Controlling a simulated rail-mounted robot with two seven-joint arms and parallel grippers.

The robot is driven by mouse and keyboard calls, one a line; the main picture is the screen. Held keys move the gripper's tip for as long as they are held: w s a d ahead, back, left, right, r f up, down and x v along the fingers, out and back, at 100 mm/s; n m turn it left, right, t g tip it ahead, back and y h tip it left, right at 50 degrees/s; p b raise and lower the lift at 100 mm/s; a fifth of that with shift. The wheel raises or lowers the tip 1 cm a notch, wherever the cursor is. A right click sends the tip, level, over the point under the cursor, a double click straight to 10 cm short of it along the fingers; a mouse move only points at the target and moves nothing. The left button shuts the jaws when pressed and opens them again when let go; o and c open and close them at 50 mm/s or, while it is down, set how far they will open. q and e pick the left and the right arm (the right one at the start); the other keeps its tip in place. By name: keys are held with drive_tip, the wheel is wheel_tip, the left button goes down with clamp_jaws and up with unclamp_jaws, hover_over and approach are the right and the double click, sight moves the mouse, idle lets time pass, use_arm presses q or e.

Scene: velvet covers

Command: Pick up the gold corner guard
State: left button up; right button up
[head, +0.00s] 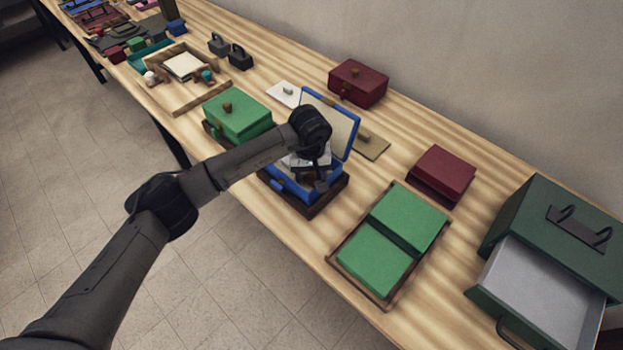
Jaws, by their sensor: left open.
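I cannot make out a gold corner guard in the head view. It may be too small or hidden. A blue box (291,189) stands at mid table with its lid (340,120) raised, showing a cream lining. My left gripper (319,183) points down over the open blue box, low at its interior, and hides much of what lies inside. Its jaws are open, and I see nothing held between them. My right gripper is not in view.
A dark brown tray (323,207) lies under the blue box. Green boxes (237,115) flank it, one pair in a brown tray (388,303). Dark red boxes (357,84) stand behind. A green cabinet (570,225) has its drawer (535,293) open at right. Bare table shows between them.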

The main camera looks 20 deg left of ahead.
use_arm(q)
drive_tip(key=shift+f, duration=0.35)
drive_tip(key=shift+c, duration=0.5)
drive_tip(key=c, duration=0.6)
drive_tip(key=shift+r, duration=0.1)
